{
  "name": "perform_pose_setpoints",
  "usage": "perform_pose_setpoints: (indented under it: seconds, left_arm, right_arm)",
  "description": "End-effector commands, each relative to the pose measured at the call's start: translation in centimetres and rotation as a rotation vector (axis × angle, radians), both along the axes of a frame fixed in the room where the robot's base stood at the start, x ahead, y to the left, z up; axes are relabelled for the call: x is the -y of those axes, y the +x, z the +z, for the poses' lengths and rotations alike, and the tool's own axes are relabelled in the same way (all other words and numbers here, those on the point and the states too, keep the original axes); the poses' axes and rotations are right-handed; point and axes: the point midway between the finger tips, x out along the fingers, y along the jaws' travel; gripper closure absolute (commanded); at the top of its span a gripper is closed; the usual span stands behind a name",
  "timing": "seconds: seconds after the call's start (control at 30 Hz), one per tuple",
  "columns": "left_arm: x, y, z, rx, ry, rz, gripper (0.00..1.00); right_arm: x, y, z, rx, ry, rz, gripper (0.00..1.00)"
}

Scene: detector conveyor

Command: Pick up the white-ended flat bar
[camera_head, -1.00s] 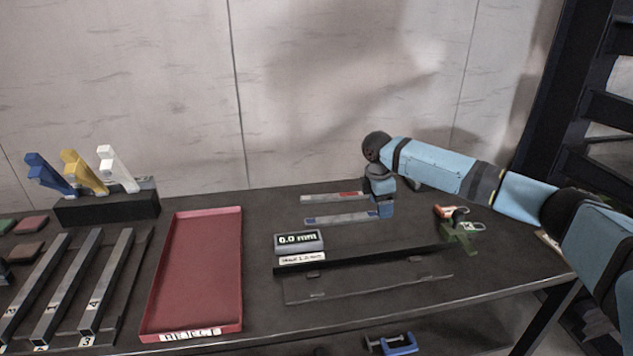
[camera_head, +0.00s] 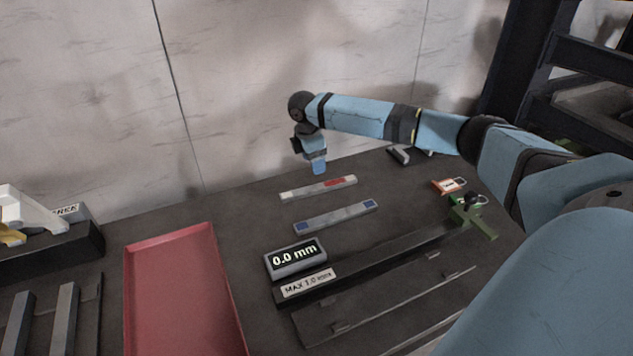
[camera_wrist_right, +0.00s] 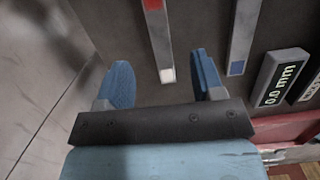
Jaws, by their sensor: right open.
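The white-ended flat bar (camera_head: 305,191) lies flat on the dark table near the wall, grey with a white left end and a red patch towards its right. In the right wrist view the bar (camera_wrist_right: 158,40) points in between the fingers, white end nearest. My right gripper (camera_head: 319,169) is above and just behind the bar in the head view. In the right wrist view the gripper (camera_wrist_right: 163,78) is open and empty, fingers on either side of the white end's line. The gripper looks apart from the bar. My left gripper is not in view.
A blue-ended flat bar (camera_head: 337,217) lies in front. A display reading 0.0 mm (camera_head: 295,258) and a long dark rail (camera_head: 385,262) lie nearer. A red tray (camera_head: 180,240) is at left. The wall (camera_head: 230,90) stands close behind.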

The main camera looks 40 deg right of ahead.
Motion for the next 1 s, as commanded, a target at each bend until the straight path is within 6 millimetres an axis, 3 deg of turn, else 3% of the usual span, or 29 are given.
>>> perform_pose_setpoints:
  seconds: [0.13, 0.4, 0.7, 1.0]
  left_arm:
    - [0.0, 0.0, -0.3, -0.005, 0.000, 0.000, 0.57]
    - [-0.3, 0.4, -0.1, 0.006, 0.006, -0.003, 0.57]
    - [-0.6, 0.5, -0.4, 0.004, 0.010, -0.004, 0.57]
    - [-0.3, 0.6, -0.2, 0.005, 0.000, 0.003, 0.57]
  right_arm:
    - [0.4, -0.1, -2.8, 0.000, 0.000, 0.000, 0.38]
    - [0.8, -0.2, -4.9, 0.000, 0.000, 0.000, 0.38]
    - [1.6, -0.4, -8.9, 0.000, -0.001, 0.000, 0.38]
    - [1.7, -0.4, -9.4, 0.001, 0.000, 0.000, 0.38]
